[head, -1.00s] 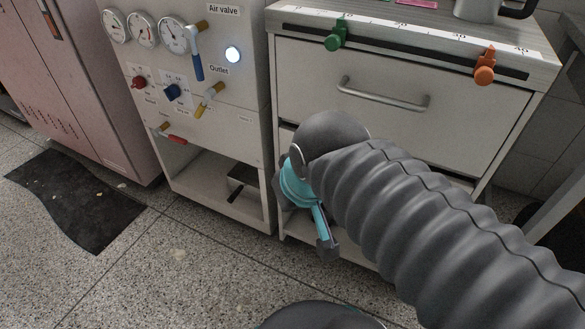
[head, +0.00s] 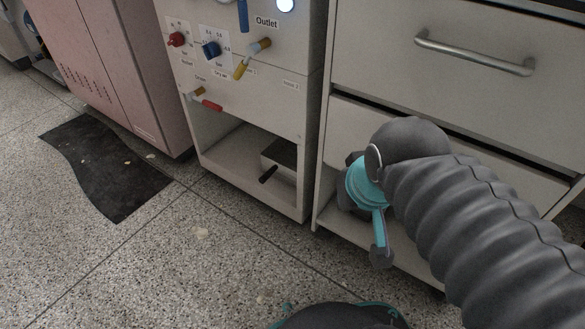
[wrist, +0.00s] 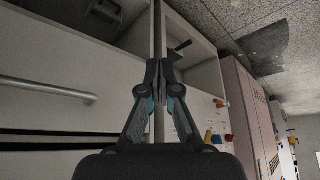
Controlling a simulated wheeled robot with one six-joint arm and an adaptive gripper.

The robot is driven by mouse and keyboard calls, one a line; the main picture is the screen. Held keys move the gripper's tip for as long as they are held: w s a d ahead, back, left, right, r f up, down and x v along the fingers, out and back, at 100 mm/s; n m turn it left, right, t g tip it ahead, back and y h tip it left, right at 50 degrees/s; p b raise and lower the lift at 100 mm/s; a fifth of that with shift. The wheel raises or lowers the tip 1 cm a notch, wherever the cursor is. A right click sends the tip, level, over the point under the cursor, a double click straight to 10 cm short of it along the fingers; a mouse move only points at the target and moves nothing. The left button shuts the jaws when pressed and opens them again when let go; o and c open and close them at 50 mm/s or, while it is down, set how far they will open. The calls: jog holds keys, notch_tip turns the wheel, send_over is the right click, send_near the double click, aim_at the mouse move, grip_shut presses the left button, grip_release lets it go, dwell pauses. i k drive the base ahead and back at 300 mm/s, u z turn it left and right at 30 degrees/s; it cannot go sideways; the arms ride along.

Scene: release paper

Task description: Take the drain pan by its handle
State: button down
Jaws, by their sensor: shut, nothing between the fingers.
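The drain pan (head: 282,157) is a shallow grey metal box in the open lower bay of the valve cabinet. Its short dark handle (head: 267,174) sticks out at the bay's front. In the wrist view a dark handle (wrist: 183,45) shows just beyond the fingertips, to their upper right; most of the pan is hidden there. My gripper (wrist: 162,66) is shut and empty, with its tips together. It is apart from the handle.
The bay's side wall (head: 312,150) and the drawer cabinet (head: 430,95) stand close beside my gripper. Valve knobs (head: 211,48) stick out above the bay. A black mat (head: 105,170) lies at left beside a pink cabinet (head: 115,70). The floor before the bay is clear.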

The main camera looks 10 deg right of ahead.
aim_at(279, 160)
jog(key=z, duration=0.05)
jog(key=k, duration=1.1)
jog(key=u, duration=1.35)
jog(key=i, duration=1.7)
jog(key=z, duration=0.7)
jog(key=i, duration=0.4)
jog(key=z, duration=0.45)
